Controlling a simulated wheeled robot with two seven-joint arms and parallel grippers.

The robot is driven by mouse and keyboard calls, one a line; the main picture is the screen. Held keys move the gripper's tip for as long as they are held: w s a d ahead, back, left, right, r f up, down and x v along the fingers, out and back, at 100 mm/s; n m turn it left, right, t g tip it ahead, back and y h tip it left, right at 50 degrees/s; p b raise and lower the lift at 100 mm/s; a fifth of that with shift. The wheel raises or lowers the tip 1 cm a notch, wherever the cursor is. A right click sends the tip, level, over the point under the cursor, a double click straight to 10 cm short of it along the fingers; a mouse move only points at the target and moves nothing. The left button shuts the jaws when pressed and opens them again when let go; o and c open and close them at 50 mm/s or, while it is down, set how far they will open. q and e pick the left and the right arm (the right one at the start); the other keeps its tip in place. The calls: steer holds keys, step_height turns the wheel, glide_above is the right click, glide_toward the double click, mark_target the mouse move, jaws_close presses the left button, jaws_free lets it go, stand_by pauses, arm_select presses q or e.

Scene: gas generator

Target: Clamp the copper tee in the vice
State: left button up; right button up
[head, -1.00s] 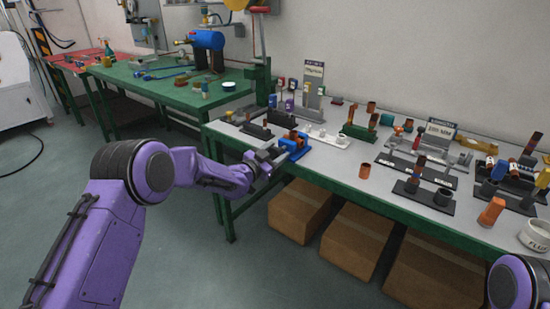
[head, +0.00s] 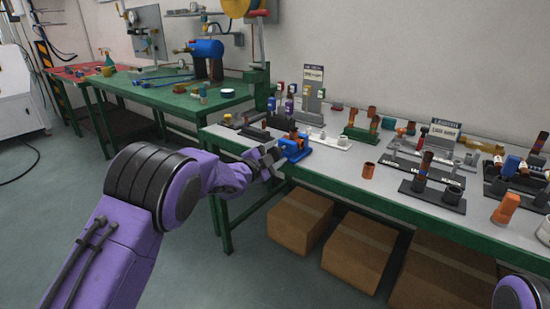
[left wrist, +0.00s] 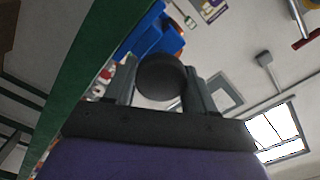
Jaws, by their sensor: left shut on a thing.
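The blue vice (head: 294,149) stands at the front left edge of the grey-topped bench. The copper tee shows as a small orange-brown piece (head: 297,136) at the top of the vice; how tightly the jaws grip it I cannot tell. My left gripper (head: 271,160) is at the vice's near left side. In the left wrist view its fingers are shut on a dark round knob (left wrist: 161,77), with the blue vice body (left wrist: 146,37) just beyond. The knob hides part of the vice. My right gripper is out of view; only a bit of my right arm shows.
A white fixture (head: 338,142) stands right of the vice, and a black holder (head: 433,193) with fittings is further right. A loose copper piece (head: 368,171) stands between them. Cardboard boxes (head: 300,220) lie under the bench. A green table (head: 165,95) stands behind left.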

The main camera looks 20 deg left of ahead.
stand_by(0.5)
arm_select(q)
steer(key=o, duration=1)
steer(key=shift+c, duration=0.2)
steer(key=v, duration=1)
steer(key=shift+s+b, duration=0.25)
steer(key=shift+b, duration=0.1)
steer(key=shift+a, duration=0.1)
